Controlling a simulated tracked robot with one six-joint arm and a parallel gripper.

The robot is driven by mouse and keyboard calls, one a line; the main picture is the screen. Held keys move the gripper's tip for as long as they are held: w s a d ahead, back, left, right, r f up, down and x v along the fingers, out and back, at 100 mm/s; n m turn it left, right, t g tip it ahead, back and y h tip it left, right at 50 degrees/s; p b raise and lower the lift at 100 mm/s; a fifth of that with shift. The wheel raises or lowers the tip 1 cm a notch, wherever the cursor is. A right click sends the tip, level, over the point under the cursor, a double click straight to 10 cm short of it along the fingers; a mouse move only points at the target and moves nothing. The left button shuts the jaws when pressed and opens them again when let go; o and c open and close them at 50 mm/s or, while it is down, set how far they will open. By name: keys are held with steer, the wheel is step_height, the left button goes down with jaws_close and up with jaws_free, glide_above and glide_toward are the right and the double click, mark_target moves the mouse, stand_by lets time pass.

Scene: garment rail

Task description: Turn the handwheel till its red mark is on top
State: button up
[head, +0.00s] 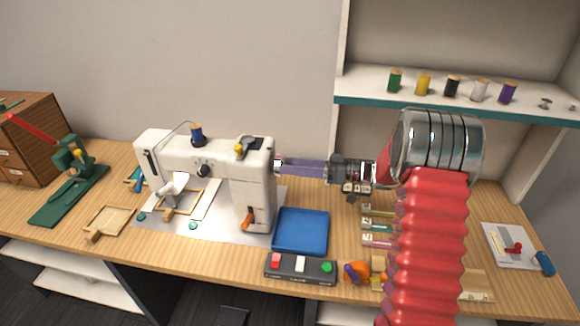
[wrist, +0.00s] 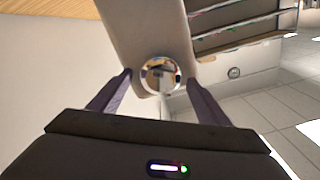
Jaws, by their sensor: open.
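The white sewing machine (head: 254,180) stands on the wooden table. Its handwheel (wrist: 160,74) is a small round chrome disc on the machine's right end, seen face-on in the wrist view. My gripper (head: 284,167) reaches in from the right, level with the wheel. In the wrist view my gripper (wrist: 159,80) is open, with one purple-grey finger on each side of the wheel. Whether the fingertips touch the rim I cannot tell. In the head view the fingers mostly hide the wheel.
A blue tray (head: 301,232) and a button box (head: 300,268) lie below my gripper. A shelf (head: 450,97) with thread spools is above my arm. A green press (head: 70,165) stands far left. Small coloured items lie beside my arm.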

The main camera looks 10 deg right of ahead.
steer(key=v, duration=1.2)
steer(key=shift+d, duration=0.2)
steer(key=shift+s+f, duration=0.1)
steer(key=s+a+f+m+g+h, duration=0.1)
steer(key=s+f+m+g+h, duration=0.2)
steer(key=f+m, duration=0.45)
steer(key=s+a+m+g+h, duration=0.4)
steer(key=s+h, duration=0.1)
steer(key=s, duration=0.6)
steer(key=s+a+r+n+t+h, duration=0.1)
steer(key=s+a+r+t+h, duration=0.1)
steer(key=s+a+r+h, duration=0.2)
steer(key=s+a+r+n+t+h, duration=0.2)
steer(key=s+a+r+t+h, duration=0.1)
steer(key=s+r, duration=0.7)
steer(key=shift+s+a+r+t+h, duration=0.3)
steer(key=shift+a+r+h, duration=0.35)
steer(key=shift+r+h, duration=0.15)
